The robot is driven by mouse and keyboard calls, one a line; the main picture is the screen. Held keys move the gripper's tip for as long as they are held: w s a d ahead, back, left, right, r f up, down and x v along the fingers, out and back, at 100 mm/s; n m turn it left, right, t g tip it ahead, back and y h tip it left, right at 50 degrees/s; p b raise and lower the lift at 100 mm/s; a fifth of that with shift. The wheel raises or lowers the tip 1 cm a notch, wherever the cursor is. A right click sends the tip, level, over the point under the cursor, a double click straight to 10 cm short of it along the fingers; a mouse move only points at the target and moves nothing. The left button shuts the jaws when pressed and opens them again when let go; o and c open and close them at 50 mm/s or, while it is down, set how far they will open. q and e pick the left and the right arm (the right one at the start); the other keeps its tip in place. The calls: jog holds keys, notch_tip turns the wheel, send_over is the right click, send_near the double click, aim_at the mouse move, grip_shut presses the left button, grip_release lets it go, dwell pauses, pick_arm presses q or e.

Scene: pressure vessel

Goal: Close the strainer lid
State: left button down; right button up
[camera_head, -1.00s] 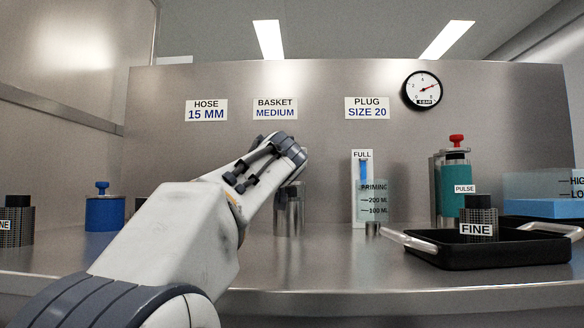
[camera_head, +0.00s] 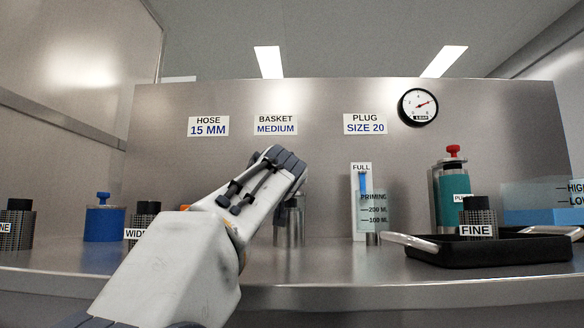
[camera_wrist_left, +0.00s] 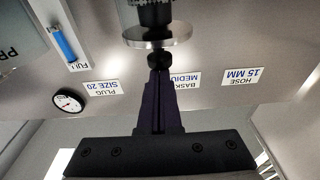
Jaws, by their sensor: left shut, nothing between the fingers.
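The strainer is a metal cylinder (camera_head: 289,228) on the counter, partly hidden behind my left arm in the head view. In the left wrist view, which is upside down, a round metal lid (camera_wrist_left: 157,38) with a black knob (camera_wrist_left: 155,59) shows, with a dark ribbed part (camera_wrist_left: 154,15) on its other side. Whether the lid is seated cannot be told. My left gripper (camera_wrist_left: 160,76) is shut and empty, its fingertips at or very near the knob; contact is unclear. In the head view its fingers are hidden behind the wrist. My right gripper is not in view.
A black tray (camera_head: 490,251) with silver handles and a FINE basket (camera_head: 477,213) are at right. A priming column (camera_head: 361,200) and a teal pump (camera_head: 451,192) stand behind. A blue canister (camera_head: 104,222) and a WIDE basket (camera_head: 145,214) are at left.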

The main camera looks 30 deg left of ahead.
pick_arm(q)
jog(key=shift+w+f, duration=0.1)
notch_tip(320, 180, up, 5)
jog(key=p, duration=0.4)
jog(key=s+d+f+b, duration=0.4)
jog(key=s, duration=0.4)
jog(key=shift+s+d+f, duration=0.15)
jog(key=shift+s+f, duration=0.15)
jog(key=shift+s, duration=0.05)
